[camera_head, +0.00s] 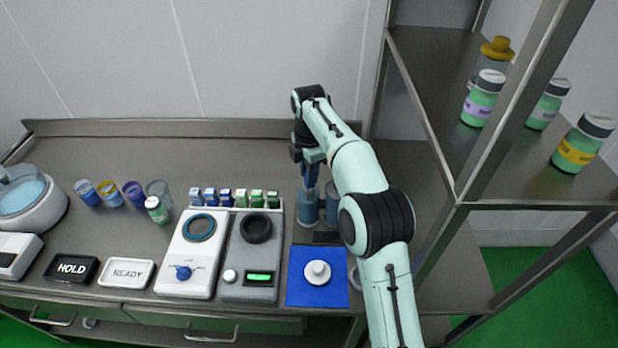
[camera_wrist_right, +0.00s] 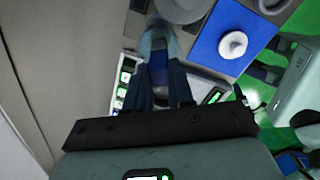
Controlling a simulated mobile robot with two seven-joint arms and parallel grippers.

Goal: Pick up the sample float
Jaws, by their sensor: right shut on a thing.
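My right gripper (camera_head: 312,178) points down at the back of the bench, just over a blue-grey jar (camera_head: 308,208). Its jaws are shut on a small blue thing, which I take to be the sample float; the fingers hide most of it. In the right wrist view the two dark fingers (camera_wrist_right: 161,66) close around this blue thing, with a pale vessel (camera_wrist_right: 158,38) beyond their tips. I cannot tell whether the held thing is clear of the jar. My left gripper is not in view.
A second jar (camera_head: 331,207) stands close on the right. In front lies a blue mat (camera_head: 300,292) with a white knobbed piece (camera_head: 317,272). Two instruments (camera_head: 189,255) (camera_head: 250,262) and several small vials stand left. A metal shelf (camera_head: 425,95) with bottles rises on the right.

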